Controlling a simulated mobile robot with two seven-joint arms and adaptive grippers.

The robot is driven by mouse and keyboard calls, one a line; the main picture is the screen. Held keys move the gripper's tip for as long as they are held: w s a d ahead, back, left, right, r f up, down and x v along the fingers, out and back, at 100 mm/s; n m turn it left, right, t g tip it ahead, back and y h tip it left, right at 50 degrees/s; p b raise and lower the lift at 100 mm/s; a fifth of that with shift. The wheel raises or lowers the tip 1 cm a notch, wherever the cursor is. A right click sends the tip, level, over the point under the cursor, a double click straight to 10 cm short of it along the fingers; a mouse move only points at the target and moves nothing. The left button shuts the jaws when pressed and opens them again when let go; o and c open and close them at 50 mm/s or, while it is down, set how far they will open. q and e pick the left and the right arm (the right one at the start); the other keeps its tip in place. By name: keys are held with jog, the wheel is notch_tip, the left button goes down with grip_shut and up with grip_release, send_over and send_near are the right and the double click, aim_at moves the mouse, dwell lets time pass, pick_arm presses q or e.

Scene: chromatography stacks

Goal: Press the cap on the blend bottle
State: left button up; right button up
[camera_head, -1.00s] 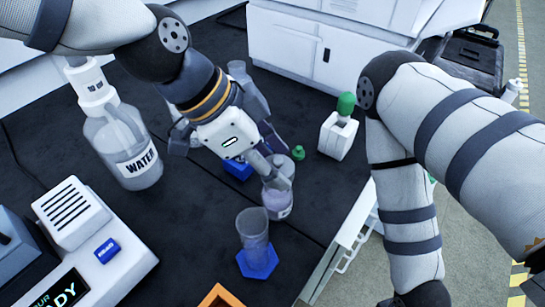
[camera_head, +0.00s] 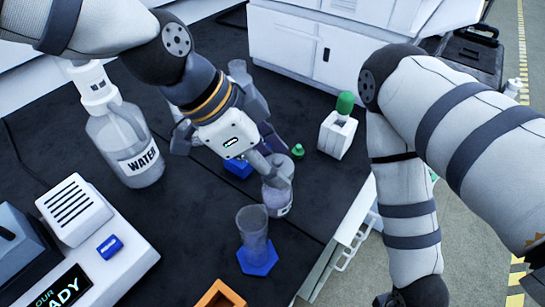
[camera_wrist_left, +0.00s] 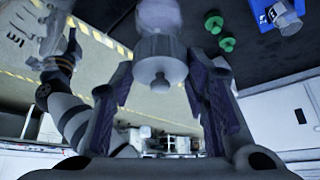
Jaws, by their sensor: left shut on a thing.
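A small clear bottle (camera_head: 279,205) with pale lilac contents, apparently the blend bottle, is at my left gripper (camera_head: 272,170) on the dark bench. The fingers are shut on its upper part and partly hide it. In the left wrist view a pale bottle (camera_wrist_left: 158,14) with a grey neck part stands between the fingers of the left gripper (camera_wrist_left: 160,88). A loose green cap (camera_head: 298,151) lies behind the bottle; two green pieces (camera_wrist_left: 214,23) show in the wrist view. I cannot tell whether the bottle touches the bench. My right gripper is out of view.
A white square bottle (camera_head: 337,137) with a green top stands behind, to the right. A clear cylinder on a blue base (camera_head: 257,258) stands in front. A water bottle (camera_head: 128,148) and a white device (camera_head: 95,245) are left. The bench edge is close on the right.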

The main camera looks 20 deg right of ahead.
pick_arm(q)
jog(key=o, duration=1.5)
jog(key=shift+c, duration=0.2)
jog(key=shift+r+p, duration=0.65)
jog(key=shift+r, duration=2.85)
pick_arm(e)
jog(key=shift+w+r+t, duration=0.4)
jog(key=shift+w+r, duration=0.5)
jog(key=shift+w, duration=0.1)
pick_arm(q)
grip_shut()
